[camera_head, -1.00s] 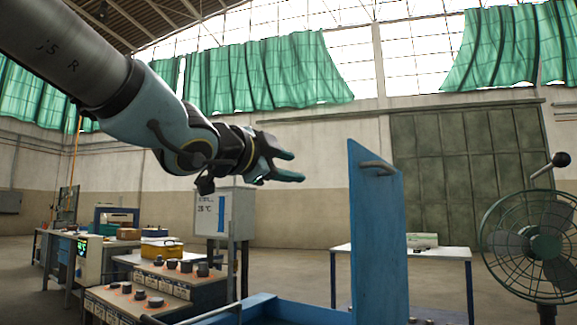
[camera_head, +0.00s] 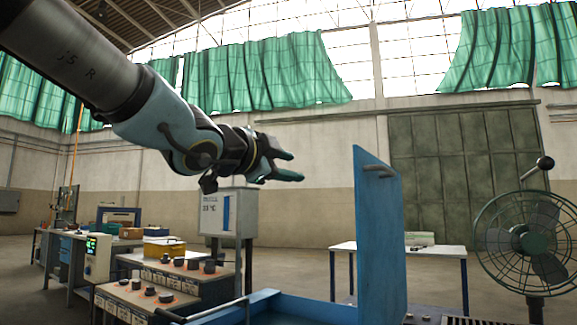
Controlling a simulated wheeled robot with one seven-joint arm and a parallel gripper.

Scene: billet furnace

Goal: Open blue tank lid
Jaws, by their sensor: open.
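The blue tank lid (camera_head: 378,240) stands upright, swung up at the right side of the blue tank (camera_head: 262,303). A grey bar handle (camera_head: 379,170) sits near the top of the lid. The tank's rim shows at the bottom of the view; its inside is mostly out of sight. My gripper (camera_head: 293,166) is open and empty, in the air to the left of the lid's top and apart from the handle. Its fingers point right toward the lid.
A control console (camera_head: 150,285) with several knobs stands left of the tank. A grey display box (camera_head: 229,212) on a post stands behind it. A green fan (camera_head: 534,244) is at the right, and a white table (camera_head: 430,249) is behind the lid.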

